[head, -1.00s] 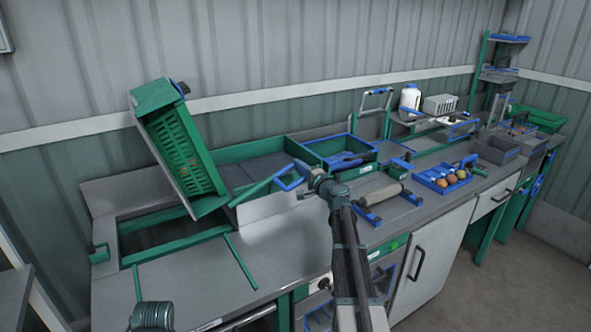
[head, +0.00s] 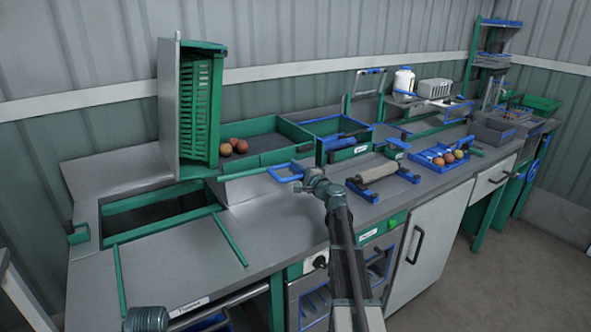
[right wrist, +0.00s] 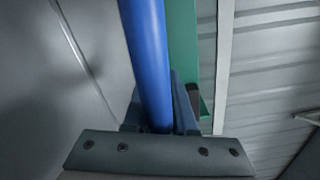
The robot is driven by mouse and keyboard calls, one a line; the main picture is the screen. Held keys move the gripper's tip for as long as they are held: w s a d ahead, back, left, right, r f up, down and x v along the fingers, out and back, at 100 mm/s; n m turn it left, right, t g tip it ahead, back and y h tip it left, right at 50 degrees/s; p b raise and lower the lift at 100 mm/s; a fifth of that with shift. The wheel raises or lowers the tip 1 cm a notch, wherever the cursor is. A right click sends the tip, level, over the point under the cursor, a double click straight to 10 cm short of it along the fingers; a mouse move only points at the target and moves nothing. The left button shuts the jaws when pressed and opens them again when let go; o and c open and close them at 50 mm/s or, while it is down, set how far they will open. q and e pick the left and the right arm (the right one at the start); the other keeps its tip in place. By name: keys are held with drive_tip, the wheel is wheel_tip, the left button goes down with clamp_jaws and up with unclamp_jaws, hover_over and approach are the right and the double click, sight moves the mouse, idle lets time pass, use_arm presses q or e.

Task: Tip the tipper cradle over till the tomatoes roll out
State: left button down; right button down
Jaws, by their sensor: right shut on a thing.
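The tipper cradle (head: 168,105) is a grey plate with a green slatted crate (head: 201,105) on it. It stands about upright on its edge, with the crate's open side facing right. A few red-orange tomatoes (head: 234,147) lie in the green-walled tray (head: 268,126) just right of the crate's lower end. Whether any tomatoes are still inside the crate is hidden. My right gripper (head: 302,184) is at the blue handle (head: 285,174) of the tipper. In the right wrist view its jaws (right wrist: 158,120) are shut around the blue bar (right wrist: 148,60).
A rectangular green-edged opening (head: 150,214) lies in the bench below the cradle. A blue-rimmed bin (head: 342,150), a roller on blue stands (head: 378,172) and a blue tray with fruit (head: 446,158) stand to the right. The front left bench top (head: 180,262) is mostly clear.

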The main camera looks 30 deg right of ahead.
drive_tip(key=shift+a+f+b, duration=0.15)
drive_tip(key=shift+f+b, duration=0.2)
drive_tip(key=shift+f, duration=0.25)
drive_tip(key=shift+s+a, duration=0.1)
drive_tip(key=shift+a, duration=0.05)
drive_tip(key=c, duration=0.8)
unclamp_jaws()
drive_tip(key=shift+f, duration=0.1)
drive_tip(key=shift+o, duration=0.2)
drive_tip(key=shift+s, duration=0.25)
drive_tip(key=s, duration=1.3)
drive_tip(key=shift+s+d, duration=0.1)
drive_tip(key=shift+d, duration=0.25)
